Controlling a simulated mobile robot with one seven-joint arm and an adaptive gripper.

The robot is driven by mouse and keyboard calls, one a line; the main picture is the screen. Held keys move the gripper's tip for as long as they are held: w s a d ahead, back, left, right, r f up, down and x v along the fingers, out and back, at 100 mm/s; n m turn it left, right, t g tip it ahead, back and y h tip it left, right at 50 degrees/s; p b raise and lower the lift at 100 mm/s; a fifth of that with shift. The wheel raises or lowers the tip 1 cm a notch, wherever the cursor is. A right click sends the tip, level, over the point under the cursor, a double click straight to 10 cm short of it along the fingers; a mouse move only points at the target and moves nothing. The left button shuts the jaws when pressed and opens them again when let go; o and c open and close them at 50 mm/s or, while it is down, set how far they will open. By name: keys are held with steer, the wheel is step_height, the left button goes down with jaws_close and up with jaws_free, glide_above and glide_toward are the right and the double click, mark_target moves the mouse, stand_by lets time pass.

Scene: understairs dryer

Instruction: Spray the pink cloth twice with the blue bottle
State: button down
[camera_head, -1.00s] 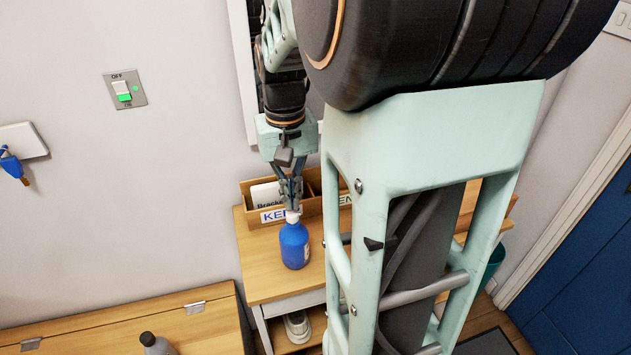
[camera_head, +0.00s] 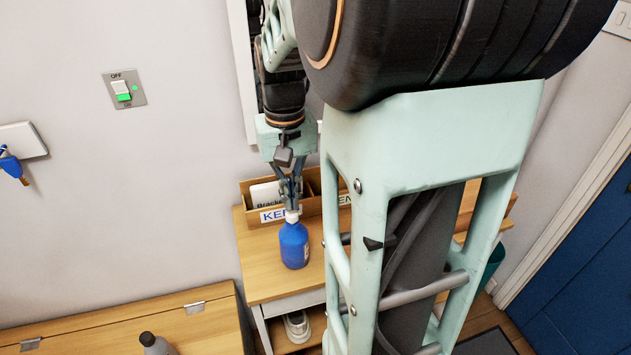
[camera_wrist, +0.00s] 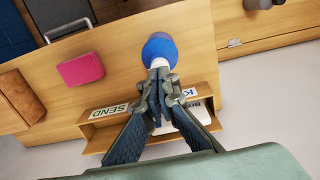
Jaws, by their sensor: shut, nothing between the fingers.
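The blue bottle (camera_head: 294,246) with a white top stands upright on the wooden table in the head view. It also shows in the wrist view (camera_wrist: 160,47), just beyond my fingertips. My gripper (camera_head: 291,207) points down over the bottle's top; its fingers (camera_wrist: 158,80) are closed together with nothing between them. The fingers hide the bottle's top in the wrist view, and I cannot tell whether they touch it. The pink cloth (camera_wrist: 81,69), a folded block, lies on the same table in the wrist view. In the head view it is hidden behind my arm.
A wooden organiser (camera_head: 262,219) with label cards stands against the wall behind the bottle. A brown item (camera_wrist: 21,96) lies beyond the cloth. A wooden bench (camera_head: 130,318) with a grey bottle (camera_head: 156,345) is at lower left.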

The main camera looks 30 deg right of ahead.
steer(key=shift+f+b, duration=0.9)
steer(key=shift+f, duration=0.5)
steer(key=shift+r, duration=0.1)
steer(key=shift+r+p, duration=1.2)
steer(key=shift+r, duration=0.15)
steer(key=shift+f, duration=0.2)
steer(key=shift+f+b, duration=0.95)
steer(key=shift+f, duration=0.25)
steer(key=shift+r, duration=0.1)
steer(key=shift+r+p, duration=1.15)
steer(key=shift+r, duration=0.15)
